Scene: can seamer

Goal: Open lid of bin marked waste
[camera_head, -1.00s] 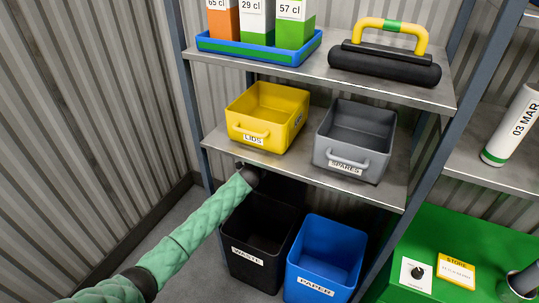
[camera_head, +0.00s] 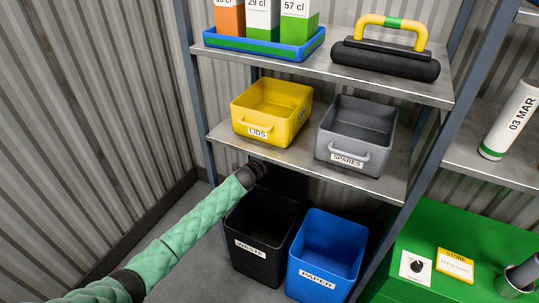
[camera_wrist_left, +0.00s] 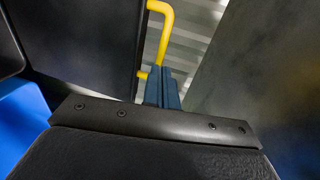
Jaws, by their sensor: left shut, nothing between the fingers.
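The black waste bin (camera_head: 255,262), labelled WASTE, stands on the floor under the shelf, and its dark inside shows from above. A dark panel (camera_head: 290,185) rises behind it, partly hidden by the shelf; I cannot tell surely whether it is the lid. My left arm reaches in from the left, its wrist end just under the shelf edge above the bin, fingers hidden there. In the left wrist view my left gripper (camera_wrist_left: 165,85) is shut and empty. A yellow handle (camera_wrist_left: 166,20) beside a dark panel (camera_wrist_left: 85,40) lies beyond the fingertips. My right gripper is out of view.
The blue paper bin (camera_head: 322,260) stands right beside the waste bin. The shelf (camera_head: 215,140) above carries a yellow LIDS box (camera_head: 272,110) and a grey SPARES box (camera_head: 355,130). A shelf post and green cabinet (camera_head: 440,220) stand right; a corrugated wall is left.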

